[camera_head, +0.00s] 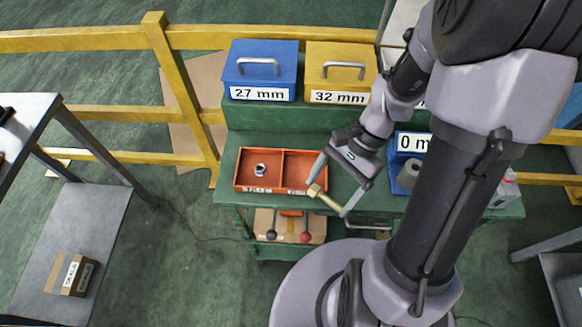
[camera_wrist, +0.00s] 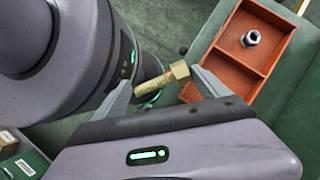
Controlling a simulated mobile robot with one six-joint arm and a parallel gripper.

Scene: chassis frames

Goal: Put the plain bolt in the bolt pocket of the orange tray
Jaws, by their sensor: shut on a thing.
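A brass-coloured bolt (camera_head: 323,196) is held between the fingers of my gripper (camera_head: 331,195), over the right front edge of the orange tray. It also shows in the wrist view (camera_wrist: 162,84), with its head by the right finger and its shank toward the left finger of the gripper (camera_wrist: 163,88). The orange tray (camera_head: 279,171) lies on the green bench and has two compartments. The left one holds a silver nut (camera_head: 260,169); the right one looks empty in the head view. In the wrist view the tray (camera_wrist: 262,72) is at upper right, apart from the bolt.
A blue box (camera_head: 262,62) labelled 27 mm and a yellow box (camera_head: 343,60) labelled 32 mm stand on the shelf behind. A blue bin (camera_head: 402,172) holding a grey part stands right of the gripper. Levers with dark and red knobs (camera_head: 305,237) sit below the tray.

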